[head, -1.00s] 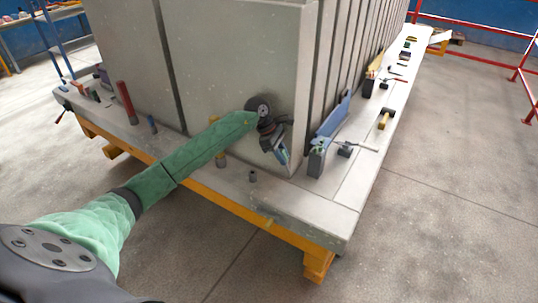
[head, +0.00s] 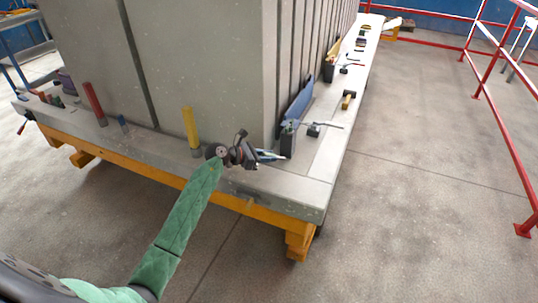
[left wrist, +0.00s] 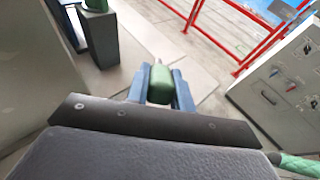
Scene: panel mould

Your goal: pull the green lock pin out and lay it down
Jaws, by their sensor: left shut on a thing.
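My left gripper (head: 272,156) is low over the corner of the grey mould base (head: 315,190), in front of the big panel. In the left wrist view, its two blue fingers (left wrist: 160,88) are shut on the green lock pin (left wrist: 161,84). The pin's pale narrow tip points away from the camera. In the head view, the gripper hides the pin. I cannot tell whether the pin touches the base. My right gripper is not in view.
A dark block (head: 288,141) with a blue bar stands right of my gripper; a green piece (left wrist: 96,4) tops a dark block in the left wrist view. A yellow post (head: 191,128) stands left. A red railing (head: 500,100) is at right.

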